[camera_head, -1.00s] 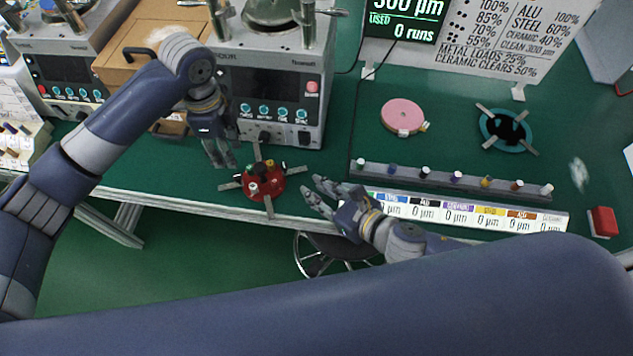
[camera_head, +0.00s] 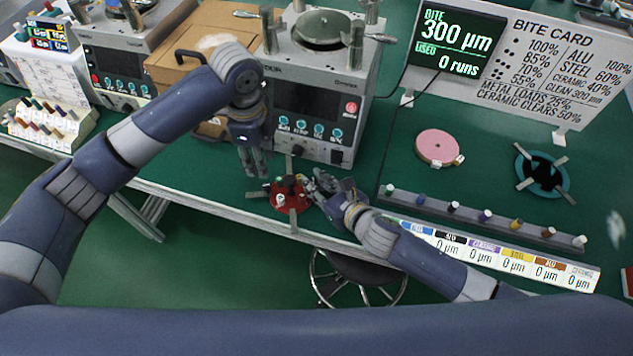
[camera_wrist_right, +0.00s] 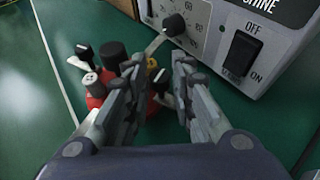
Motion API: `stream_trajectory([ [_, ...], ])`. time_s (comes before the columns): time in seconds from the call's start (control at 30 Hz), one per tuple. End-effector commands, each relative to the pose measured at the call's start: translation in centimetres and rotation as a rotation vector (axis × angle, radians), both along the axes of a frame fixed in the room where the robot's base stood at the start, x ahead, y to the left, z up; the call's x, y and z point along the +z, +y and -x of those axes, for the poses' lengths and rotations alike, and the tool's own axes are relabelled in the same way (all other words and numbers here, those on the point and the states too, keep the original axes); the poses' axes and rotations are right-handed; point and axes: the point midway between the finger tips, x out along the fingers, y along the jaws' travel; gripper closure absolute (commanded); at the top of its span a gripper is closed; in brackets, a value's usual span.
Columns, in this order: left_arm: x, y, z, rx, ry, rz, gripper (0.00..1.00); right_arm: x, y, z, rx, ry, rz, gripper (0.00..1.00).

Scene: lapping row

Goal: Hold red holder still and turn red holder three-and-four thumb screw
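The red holder (camera_head: 303,198) stands on the green bench near its front edge, in front of a grey machine. It is a red disc with grey arms and several small knobs. In the right wrist view the red holder (camera_wrist_right: 94,101) is partly hidden by my right fingers. My right gripper (camera_head: 312,184) is at the holder's right side. In the right wrist view my right gripper (camera_wrist_right: 159,72) is open, with a yellow piece and a black knob showing in the gap. My left gripper (camera_head: 254,170) points down just left of and behind the holder; its finger gap is unclear.
The grey machine (camera_head: 318,100) with a dial and power switch stands close behind the holder. A strip of coloured knobs (camera_head: 470,214), a pink disc (camera_head: 438,147) and a teal ring (camera_head: 524,171) lie to the right. A stool (camera_head: 360,280) stands below the bench edge.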

Motion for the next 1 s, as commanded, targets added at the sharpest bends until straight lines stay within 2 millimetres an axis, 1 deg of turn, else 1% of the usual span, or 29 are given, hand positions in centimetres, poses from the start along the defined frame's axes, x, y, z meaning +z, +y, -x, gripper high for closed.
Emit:
stream_trajectory([
  [0.23, 0.0, 0.0, 0.0, 0.000, 0.000, 0.000, 0.67, 0.0, 0.1, -0.1, 0.000, 0.001, -0.001, 0.78],
  [0.27, 0.0, 0.0, 0.0, 0.000, 0.000, 0.000, 0.67, 0.0, 0.1, -0.1, 0.000, 0.001, -0.001, 0.80],
  [0.3, 0.0, 0.0, 0.0, 0.000, 0.000, 0.000, 0.67, 0.0, 0.1, -0.1, 0.000, 0.001, -0.001, 0.89],
  [0.33, 0.0, 0.0, 0.0, 0.000, 0.000, 0.000, 0.67, 0.0, 0.1, -0.1, 0.000, 0.001, -0.001, 0.96],
  [0.37, 0.0, 0.0, 0.0, 0.000, 0.000, 0.000, 0.67, 0.0, 0.1, -0.1, 0.000, 0.001, -0.001, 1.00],
  [0.47, 0.0, 0.0, 0.0, 0.000, 0.000, 0.000, 0.67, 0.0, 0.1, 0.0, 0.000, 0.001, -0.001, 1.00],
  [0.5, 0.0, 0.0, 0.0, -0.001, 0.000, 0.000, 0.62, 0.0, 0.1, 0.0, 0.000, 0.001, -0.001, 1.00],
  [0.57, 0.2, 0.0, 0.0, -0.017, -0.001, 0.000, 0.62, 0.0, 0.0, 0.0, 0.000, 0.001, -0.001, 1.00],
  [0.7, 1.4, 0.0, -0.1, -0.130, -0.003, 0.000, 0.62, 0.0, 0.0, 0.0, 0.000, 0.001, -0.001, 1.00],
  [0.83, 2.1, 0.0, -0.1, -0.224, -0.002, -0.001, 0.62, -0.1, 0.0, 0.0, 0.000, 0.001, -0.001, 1.00],
  [0.93, 1.7, 0.0, 0.0, -0.250, 0.002, -0.001, 0.62, -0.1, 0.0, 0.0, 0.000, 0.001, -0.001, 1.00],
  [1.0, 0.8, 0.0, 0.1, -0.251, 0.004, -0.001, 0.62, -0.1, 0.0, 0.0, 0.000, 0.001, -0.001, 1.00],
])
